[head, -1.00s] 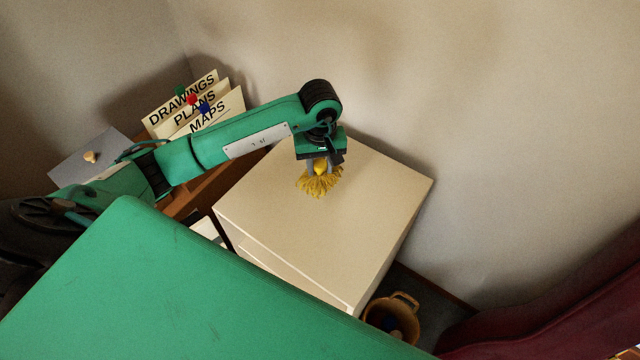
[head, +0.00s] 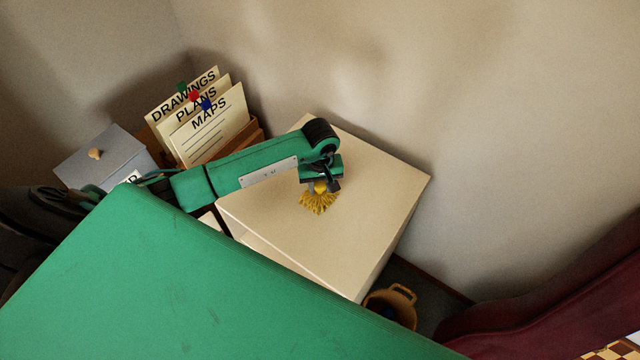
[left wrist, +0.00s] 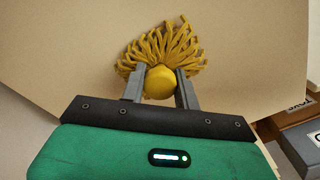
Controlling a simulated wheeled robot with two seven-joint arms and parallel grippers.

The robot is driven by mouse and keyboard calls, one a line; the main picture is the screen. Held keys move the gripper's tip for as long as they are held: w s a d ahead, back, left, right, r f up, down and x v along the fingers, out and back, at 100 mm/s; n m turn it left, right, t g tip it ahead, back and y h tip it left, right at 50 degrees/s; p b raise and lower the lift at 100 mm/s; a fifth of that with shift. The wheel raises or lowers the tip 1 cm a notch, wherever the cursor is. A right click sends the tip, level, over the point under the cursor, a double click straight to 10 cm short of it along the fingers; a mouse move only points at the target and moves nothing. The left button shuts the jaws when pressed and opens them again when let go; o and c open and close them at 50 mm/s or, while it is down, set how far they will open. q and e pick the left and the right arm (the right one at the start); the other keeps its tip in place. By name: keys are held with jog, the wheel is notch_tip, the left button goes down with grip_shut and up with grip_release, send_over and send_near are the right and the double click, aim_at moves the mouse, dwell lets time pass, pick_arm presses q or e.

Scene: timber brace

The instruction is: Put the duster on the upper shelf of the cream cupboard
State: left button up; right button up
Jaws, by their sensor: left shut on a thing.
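The duster (head: 319,201) has a yellow fringe of strands and a round yellow knob. My left gripper (head: 319,187) is shut on the duster by its knob, with the fringe pointing away from the jaws. In the left wrist view the duster (left wrist: 160,55) sits between the two grey fingers of the gripper (left wrist: 161,86). The cream cupboard (head: 360,190) stands by the wall, and the gripper is over its top. I cannot tell whether the duster touches the top. The cupboard's shelves are hidden from this angle. My right gripper is not in view.
Folders marked DRAWINGS, PLANS and MAPS (head: 205,120) stand in a wooden holder left of the cupboard, near a grey box (head: 105,158) with a knob. A tan basket (head: 395,303) is on the floor at right. A dark red piece of furniture (head: 550,310) fills the lower right.

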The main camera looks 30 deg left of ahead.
pick_arm(q)
jog(key=shift+f, duration=0.2)
jog(key=o, duration=1)
jog(key=shift+r, duration=0.1)
